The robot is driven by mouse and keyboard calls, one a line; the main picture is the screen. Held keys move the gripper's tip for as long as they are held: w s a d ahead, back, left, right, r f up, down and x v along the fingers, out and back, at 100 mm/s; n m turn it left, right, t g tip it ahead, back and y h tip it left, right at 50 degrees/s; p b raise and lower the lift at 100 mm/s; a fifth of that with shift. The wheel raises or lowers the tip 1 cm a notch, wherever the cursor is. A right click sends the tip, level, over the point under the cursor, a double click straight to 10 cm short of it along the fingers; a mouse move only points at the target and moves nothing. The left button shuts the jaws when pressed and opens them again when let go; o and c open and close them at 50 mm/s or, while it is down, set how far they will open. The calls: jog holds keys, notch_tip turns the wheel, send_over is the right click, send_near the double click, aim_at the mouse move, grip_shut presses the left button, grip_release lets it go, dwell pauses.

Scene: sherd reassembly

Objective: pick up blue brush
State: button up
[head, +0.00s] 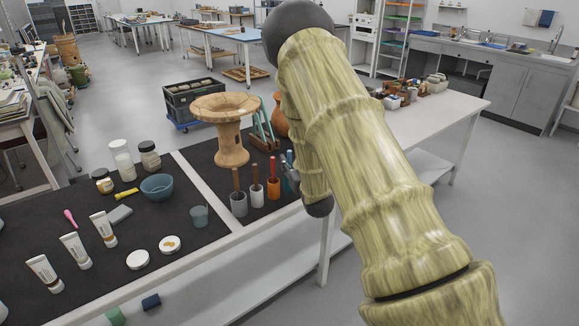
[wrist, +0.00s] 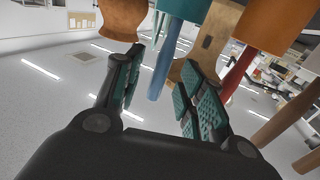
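The blue brush shows in the wrist view as a blue handle (wrist: 160,72) sticking out of a teal cup (wrist: 184,8); its bristle end is hidden. In the head view the handle (head: 290,157) is a small blue strip beside my arm. My gripper (wrist: 158,92) is open, with one ridged finger pad on each side of the handle in the wrist view. I see gaps between the pads and the handle. In the head view my gripper (head: 290,180) is at the right end of the row of cups, largely hidden by my arm.
An orange cup (head: 273,190) with a red handle stands close by, then a white cup (head: 257,196) and a grey cup (head: 239,205) with brown handles. A clay vessel (head: 229,118) and a brown pot (head: 281,125) stand behind. The pale tabletop (head: 440,115) at right has free room.

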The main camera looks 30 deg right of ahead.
jog(key=shift+x, duration=1.15)
grip_shut()
jog(key=shift+r, duration=0.1)
jog(key=shift+r+b, duration=0.3)
jog(key=shift+r, duration=4.65)
jog(key=shift+f, duration=0.1)
